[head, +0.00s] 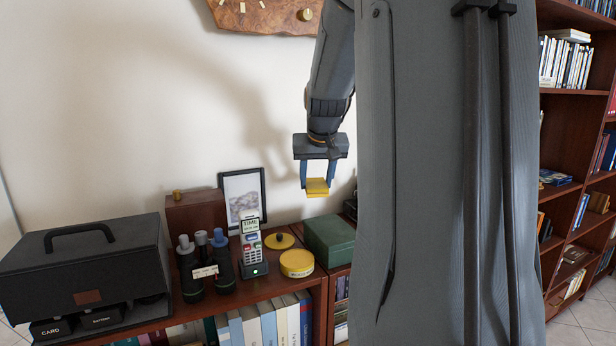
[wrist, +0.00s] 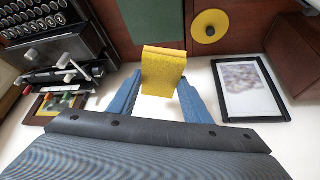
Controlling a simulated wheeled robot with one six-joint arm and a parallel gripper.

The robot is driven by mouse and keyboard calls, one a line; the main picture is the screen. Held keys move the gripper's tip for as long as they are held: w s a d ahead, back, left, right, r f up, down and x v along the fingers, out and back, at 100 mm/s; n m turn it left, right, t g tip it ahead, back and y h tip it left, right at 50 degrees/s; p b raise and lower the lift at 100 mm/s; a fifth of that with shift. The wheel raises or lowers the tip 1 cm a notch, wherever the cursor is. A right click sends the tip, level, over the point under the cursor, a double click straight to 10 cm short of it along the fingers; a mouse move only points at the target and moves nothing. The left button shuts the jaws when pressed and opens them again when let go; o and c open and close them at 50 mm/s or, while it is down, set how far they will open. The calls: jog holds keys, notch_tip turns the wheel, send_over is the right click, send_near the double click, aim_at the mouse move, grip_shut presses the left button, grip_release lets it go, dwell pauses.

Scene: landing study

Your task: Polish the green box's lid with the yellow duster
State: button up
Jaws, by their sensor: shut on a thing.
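The yellow duster (head: 318,188) is a small block held between the blue fingertips of my gripper (head: 318,176). In the wrist view the duster (wrist: 163,72) also shows between the fingers (wrist: 160,92). The green box (head: 329,238) stands on the low wooden shelf top, its lid shut. My gripper hangs above the green box, with a clear gap between duster and lid. The green box (wrist: 156,20) shows partly at the top of the wrist view, behind the duster. My arm hides part of the shelf top to the right of the box.
A yellow round tin (head: 297,264), a yellow disc with a dark knob (head: 279,241), a handset on its dock (head: 252,250) and a picture frame (head: 243,196) stand left of the box. Binoculars (head: 205,264) and a black case (head: 85,270) are farther left. A typewriter (wrist: 55,45) shows in the wrist view.

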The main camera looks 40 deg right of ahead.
jog(key=shift+f+b, duration=2.3)
jog(key=shift+f, duration=0.65)
jog(key=shift+f+b, duration=0.45)
jog(key=shift+f, duration=0.55)
jog(key=shift+s, duration=0.1)
jog(key=shift+s+a+r+p, duration=0.1)
jog(key=shift+s+a+p, duration=0.15)
jog(key=shift+s, duration=0.45)
jog(key=shift+s+a+r+p, duration=0.1)
jog(key=shift+s+p, duration=0.25)
jog(key=shift+s, duration=0.3)
jog(key=shift+s+a+f+p, duration=0.15)
jog(key=shift+s+a+p, duration=0.25)
jog(key=shift+s, duration=0.95)
jog(key=shift+s+a+f+p, duration=0.1)
jog(key=shift+s+a+p, duration=0.25)
jog(key=shift+s, duration=1.05)
jog(key=shift+s+a+f+p, duration=0.15)
jog(key=shift+s+a+p, duration=0.25)
jog(key=shift+s, duration=0.95)
jog(key=shift+s+a+p, duration=0.2)
jog(key=shift+s+p, duration=0.05)
jog(key=shift+s, duration=0.6)
jog(key=shift+s+a+p, duration=0.15)
jog(key=shift+s+p, duration=0.1)
jog(key=shift+s, duration=0.6)
jog(key=shift+w+r, duration=0.1)
jog(key=shift+r, duration=0.05)
